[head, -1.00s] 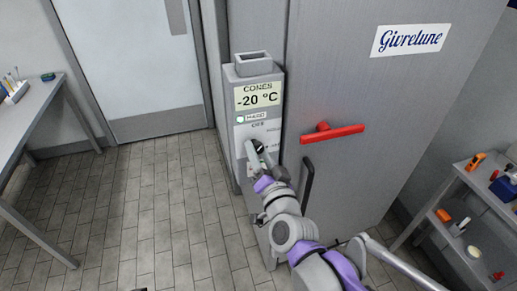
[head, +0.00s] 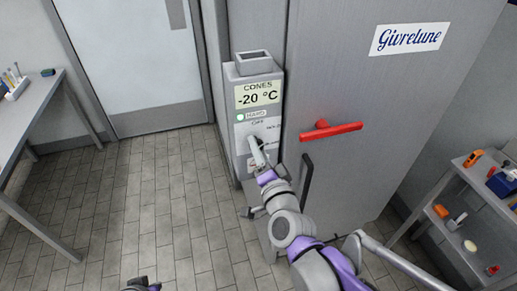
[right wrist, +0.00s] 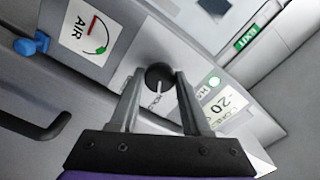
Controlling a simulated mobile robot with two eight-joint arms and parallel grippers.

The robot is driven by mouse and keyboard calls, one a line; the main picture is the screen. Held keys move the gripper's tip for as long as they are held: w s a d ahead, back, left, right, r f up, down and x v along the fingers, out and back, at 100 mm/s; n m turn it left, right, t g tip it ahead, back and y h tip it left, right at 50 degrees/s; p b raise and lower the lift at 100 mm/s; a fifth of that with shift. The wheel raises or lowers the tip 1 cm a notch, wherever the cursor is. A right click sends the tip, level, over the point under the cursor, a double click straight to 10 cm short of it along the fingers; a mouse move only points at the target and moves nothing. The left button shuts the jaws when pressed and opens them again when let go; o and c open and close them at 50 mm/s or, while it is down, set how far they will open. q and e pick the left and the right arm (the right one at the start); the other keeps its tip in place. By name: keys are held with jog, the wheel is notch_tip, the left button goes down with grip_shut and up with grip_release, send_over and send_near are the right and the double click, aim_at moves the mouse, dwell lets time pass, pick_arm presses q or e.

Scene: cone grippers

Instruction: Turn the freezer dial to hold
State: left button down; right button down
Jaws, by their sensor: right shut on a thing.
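The freezer dial (right wrist: 158,76) is a round black knob with a light pointer line, seen in the right wrist view on the grey control panel (head: 239,166). My right gripper (right wrist: 159,88) has one finger on each side of the dial and is shut on it. In the head view my right gripper (head: 257,150) hides the dial. Small lettering sits around it, too small to read surely. Above, the display (head: 257,94) reads CONES -20 °C, with a lit green lamp (head: 240,117) beside HARD. A dark and purple part, seemingly my left gripper (head: 140,285), shows at the bottom edge.
A red handle (head: 331,131) and a dark upright handle (head: 306,182) are on the freezer, close to my right arm. A blue valve (right wrist: 30,46) is near an AIR gauge (right wrist: 88,34). Tables stand far left and right. The tiled floor on the left is clear.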

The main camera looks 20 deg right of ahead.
jog(key=shift+c, duration=1.9)
grip_release()
jog(key=shift+s, duration=0.1)
jog(key=s, duration=1)
jog(key=shift+s+d+b, duration=0.15)
jog(key=shift+s+b, duration=0.2)
jog(key=shift+b, duration=0.05)
